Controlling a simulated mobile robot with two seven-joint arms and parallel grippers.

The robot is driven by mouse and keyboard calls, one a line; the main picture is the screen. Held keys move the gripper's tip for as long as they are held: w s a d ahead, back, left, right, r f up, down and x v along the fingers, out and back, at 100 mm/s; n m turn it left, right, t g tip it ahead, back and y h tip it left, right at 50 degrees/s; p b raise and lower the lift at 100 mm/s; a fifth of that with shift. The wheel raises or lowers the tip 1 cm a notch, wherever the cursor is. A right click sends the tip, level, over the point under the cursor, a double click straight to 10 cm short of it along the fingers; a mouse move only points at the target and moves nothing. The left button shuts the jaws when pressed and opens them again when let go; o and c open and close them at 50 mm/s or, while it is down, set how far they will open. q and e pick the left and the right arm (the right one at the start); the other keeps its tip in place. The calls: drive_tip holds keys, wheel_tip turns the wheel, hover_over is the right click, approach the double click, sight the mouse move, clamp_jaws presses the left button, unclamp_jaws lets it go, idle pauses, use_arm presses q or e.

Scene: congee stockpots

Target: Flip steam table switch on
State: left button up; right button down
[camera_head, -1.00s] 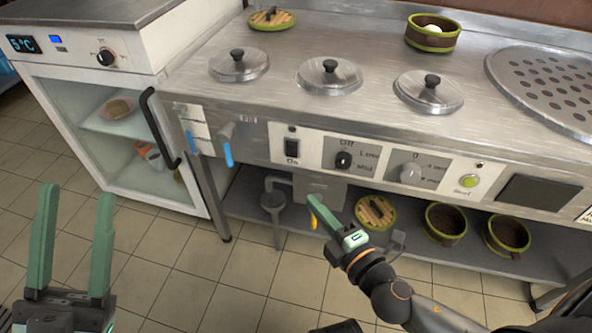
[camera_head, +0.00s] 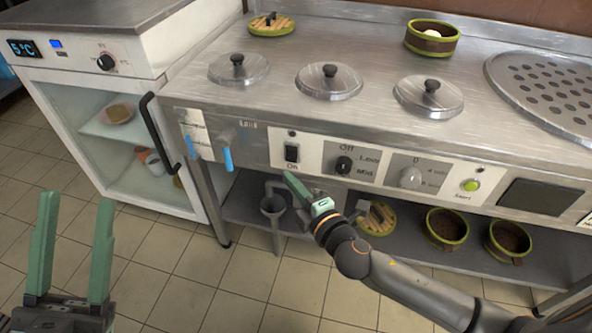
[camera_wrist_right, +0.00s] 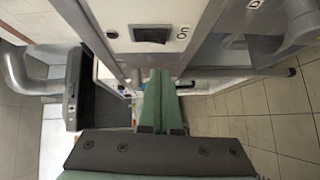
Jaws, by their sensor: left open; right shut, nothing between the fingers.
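The black rocker switch (camera_head: 291,153) sits on a white plate on the steam table's (camera_head: 232,126) front panel, with "On" printed below it. In the right wrist view the dark switch (camera_wrist_right: 151,35) shows at the top, beyond the fingertips. My right gripper (camera_head: 288,175) is shut and empty, its green fingertips just below the switch; whether they touch the panel I cannot tell. Its closed fingers also show in the right wrist view (camera_wrist_right: 160,75). My left gripper (camera_head: 77,205) is open and empty at the lower left, away from the panel.
A glass-door fridge (camera_head: 125,140) stands at left. Bowls (camera_head: 446,226) sit on the lower shelf.

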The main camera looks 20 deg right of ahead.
sight(289, 161)
drive_tip(key=w, duration=0.1)
drive_tip(key=w+d, duration=0.1)
drive_tip(key=w+d+b, duration=0.1)
drive_tip(key=shift+w+f, duration=0.25)
drive_tip(key=shift+w, duration=0.1)
drive_tip(key=shift+d, duration=0.1)
drive_tip(key=shift+w+d+f, duration=0.1)
drive_tip(key=shift+w+d, duration=0.1)
drive_tip(key=shift+w, duration=0.1)
drive_tip(key=shift+s, duration=0.1)
